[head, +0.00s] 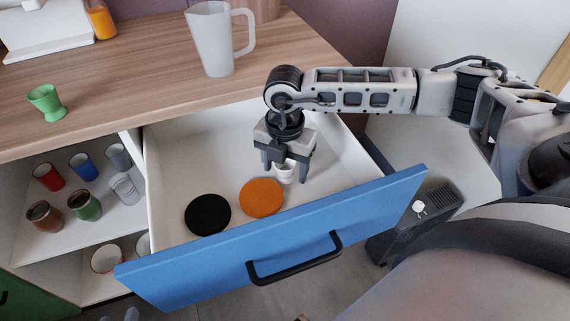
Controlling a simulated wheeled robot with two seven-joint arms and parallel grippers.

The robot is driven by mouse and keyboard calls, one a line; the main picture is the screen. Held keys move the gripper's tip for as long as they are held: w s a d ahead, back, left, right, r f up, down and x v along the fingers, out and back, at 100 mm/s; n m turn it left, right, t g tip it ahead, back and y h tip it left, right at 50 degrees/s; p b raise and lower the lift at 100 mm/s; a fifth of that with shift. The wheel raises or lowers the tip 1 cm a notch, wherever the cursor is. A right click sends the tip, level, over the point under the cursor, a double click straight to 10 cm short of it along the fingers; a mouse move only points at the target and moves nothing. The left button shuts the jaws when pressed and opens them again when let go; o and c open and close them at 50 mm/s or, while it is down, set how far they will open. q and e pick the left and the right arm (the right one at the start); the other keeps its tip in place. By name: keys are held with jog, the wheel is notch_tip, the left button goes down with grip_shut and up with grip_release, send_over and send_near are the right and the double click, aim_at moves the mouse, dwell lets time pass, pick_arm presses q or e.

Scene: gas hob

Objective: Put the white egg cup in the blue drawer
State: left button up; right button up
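The white egg cup (285,174) is inside the pulled-out blue drawer (282,246), near its middle, and looks upright on the drawer floor. My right gripper (286,174) reaches down into the drawer over it. Its dark fingers stand apart on either side of the cup with a gap showing, so it looks open. The gripper hides part of the cup's upper side. Small grey tips at the bottom left edge (131,314) may be my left gripper; too little shows to tell its state.
A black disc (208,214) and an orange disc (262,198) lie in the drawer, left of the cup. A white jug (211,40) and a green egg cup (47,103) stand on the wooden counter (130,85). Several cups fill the open shelves at left.

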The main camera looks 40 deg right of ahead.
notch_tip(320, 180, up, 12)
jog(key=p, duration=0.1)
jog(key=shift+r, duration=0.2)
dwell(0.7)
